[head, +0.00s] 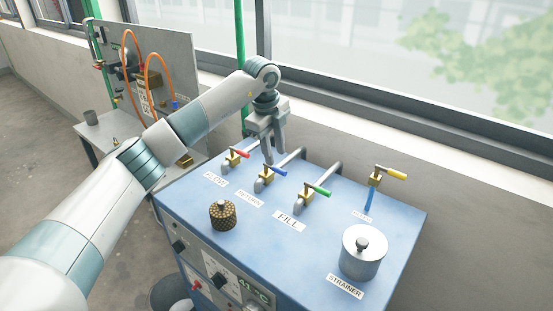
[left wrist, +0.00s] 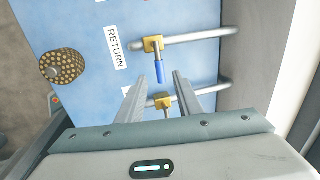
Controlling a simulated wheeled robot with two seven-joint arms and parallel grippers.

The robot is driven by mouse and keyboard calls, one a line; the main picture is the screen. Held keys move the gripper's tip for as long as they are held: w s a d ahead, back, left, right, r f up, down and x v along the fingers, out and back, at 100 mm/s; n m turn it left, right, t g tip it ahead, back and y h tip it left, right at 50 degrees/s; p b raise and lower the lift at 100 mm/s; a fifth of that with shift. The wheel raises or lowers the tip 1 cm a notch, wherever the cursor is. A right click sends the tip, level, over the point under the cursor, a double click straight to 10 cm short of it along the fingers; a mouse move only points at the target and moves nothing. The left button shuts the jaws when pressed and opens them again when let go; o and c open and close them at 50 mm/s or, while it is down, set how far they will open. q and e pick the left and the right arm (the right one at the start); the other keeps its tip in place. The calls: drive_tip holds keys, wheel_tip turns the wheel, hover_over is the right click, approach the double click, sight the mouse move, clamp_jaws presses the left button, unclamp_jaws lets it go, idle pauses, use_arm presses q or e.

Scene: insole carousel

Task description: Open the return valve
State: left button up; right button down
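The return valve (head: 265,171) is a brass valve with a blue handle, standing on a pipe on the blue unit. Its blue handle (left wrist: 159,71) lies crosswise to the pipe in the left wrist view, beside the RETURN label (left wrist: 116,48). My left gripper (head: 273,158) points down just above and behind this valve in the head view. Its fingers are apart and empty. In the left wrist view the tip of the blue handle shows between the fingertips; I cannot tell the height gap. My right gripper is not in view.
A red-handled valve (head: 235,155) and a green-handled valve (head: 316,189) stand on either side. A yellow-handled valve (head: 390,173), a metal strainer pot (head: 362,256) and a dark studded knob (head: 223,215) are also on the unit. A wall and window rise behind.

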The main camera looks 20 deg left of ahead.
sight(277, 168)
use_arm(q)
drive_tip(key=shift+w+d+f+p, duration=0.15)
drive_tip(key=shift+f+p, duration=0.1)
drive_tip(key=shift+f, duration=0.65)
drive_tip(key=shift+w+a+f+p, duration=0.1)
drive_tip(key=shift+w+f+p, duration=0.15)
drive_tip(key=shift+f, duration=0.6)
drive_tip(key=shift+w+d+f+p, duration=0.1)
drive_tip(key=shift+f+p, duration=0.15)
drive_tip(key=shift+f, duration=0.65)
clamp_jaws()
